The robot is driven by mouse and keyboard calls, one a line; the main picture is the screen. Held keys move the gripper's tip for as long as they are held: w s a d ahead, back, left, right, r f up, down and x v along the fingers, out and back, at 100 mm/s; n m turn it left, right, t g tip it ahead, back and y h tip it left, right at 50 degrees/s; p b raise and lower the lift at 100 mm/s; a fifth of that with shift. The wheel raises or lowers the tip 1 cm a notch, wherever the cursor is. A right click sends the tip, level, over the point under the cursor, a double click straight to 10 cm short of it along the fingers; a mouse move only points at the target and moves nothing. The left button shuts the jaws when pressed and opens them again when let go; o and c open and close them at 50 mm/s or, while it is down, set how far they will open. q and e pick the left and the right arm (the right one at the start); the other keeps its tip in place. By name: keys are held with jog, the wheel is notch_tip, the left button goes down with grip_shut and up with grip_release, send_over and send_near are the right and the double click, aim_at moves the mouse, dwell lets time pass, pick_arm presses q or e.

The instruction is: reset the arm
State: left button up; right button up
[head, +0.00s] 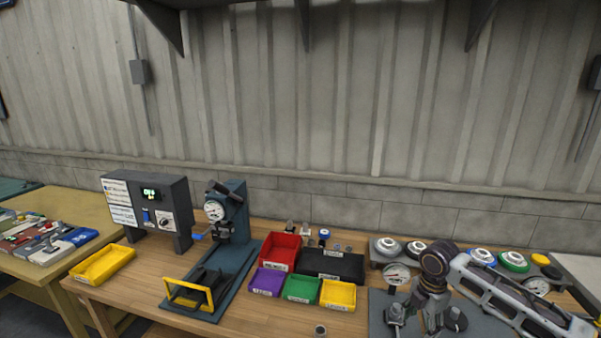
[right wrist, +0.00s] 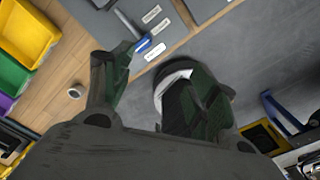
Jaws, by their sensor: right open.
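My right arm reaches in from the right in the head view. Its gripper (head: 425,322) points down over a grey mat (head: 378,318) on the wooden bench. In the right wrist view the two dark green-padded fingers of my right gripper (right wrist: 160,65) stand apart, with grey surface visible between them. A dark round part with a white rim (right wrist: 160,90) lies partly hidden behind one finger, and I cannot tell whether the finger touches it. Nothing is clearly held. My left gripper is not in view.
Red (head: 280,252), purple (head: 267,282), green (head: 301,289) and yellow (head: 338,295) bins stand left of my right gripper. A press (head: 231,220) stands further left. A rack with dials and coloured rings (head: 480,257) is behind the arm. A small cylinder (head: 320,330) stands near the bench front.

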jog(key=s+a+f+m+t+y, duration=0.1)
jog(key=s+a+f, duration=0.15)
jog(key=a, duration=0.35)
jog(key=s+a+f+m, duration=0.1)
jog(key=s+a+f, duration=0.15)
jog(key=a, duration=0.25)
jog(key=s+a+f+m+t+y, duration=0.1)
jog(key=s+a+f+m+t, duration=0.1)
jog(key=s+a+m, duration=0.7)
jog(key=s+d+m+h, duration=0.2)
jog(key=s+d+m, duration=0.6)
jog(key=d+m, duration=0.1)
notch_tip(320, 180, down, 33)
jog(key=s, duration=0.3)
jog(key=s+d+f+g, duration=0.1)
jog(key=s+d+f, duration=0.1)
jog(key=s+f, duration=0.8)
jog(key=s+d+f+g, duration=0.1)
jog(key=s+d+f, duration=0.1)
jog(key=s+f, duration=0.8)
jog(key=shift+s+d+f, duration=0.2)
jog(key=shift+s+f, duration=0.1)
jog(key=shift+s, duration=0.85)
